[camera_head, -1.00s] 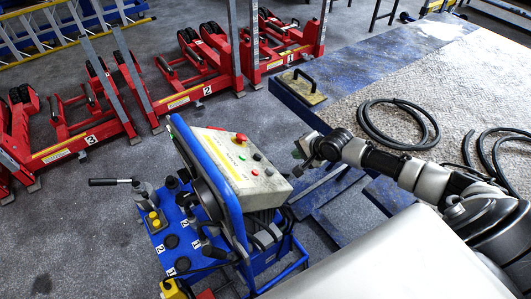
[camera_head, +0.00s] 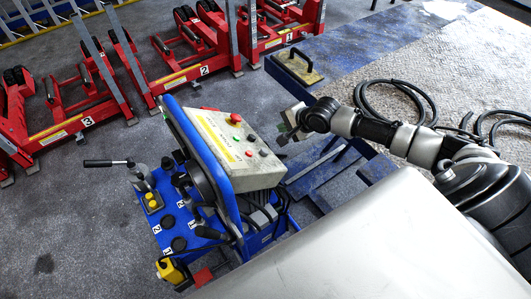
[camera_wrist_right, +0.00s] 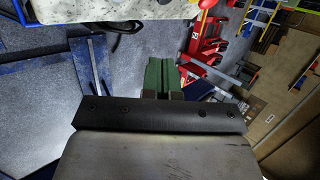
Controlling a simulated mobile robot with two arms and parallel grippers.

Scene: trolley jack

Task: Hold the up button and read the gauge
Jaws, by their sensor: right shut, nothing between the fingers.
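The control box (camera_head: 222,140) is a pale panel on a blue trolley frame (camera_head: 180,125). It has a red mushroom button (camera_head: 236,117), a green button (camera_head: 251,137), a dark button (camera_head: 263,153) and a small red button (camera_head: 249,153). Which one is the up button I cannot tell. My right gripper (camera_head: 282,134) is shut and empty, just right of the box's upper right edge, apart from the buttons. In the right wrist view its green fingers (camera_wrist_right: 172,72) are together, with the box's edge (camera_wrist_right: 110,12) at the top. No readable gauge shows. My left gripper is out of view.
A blue console (camera_head: 180,215) with levers and yellow buttons stands left of the box. Red numbered lifting jacks (camera_head: 190,65) stand behind. Black hoses (camera_head: 410,95) lie at the right. A large pale surface (camera_head: 350,240) fills the front. Grey floor (camera_head: 80,220) is clear at left.

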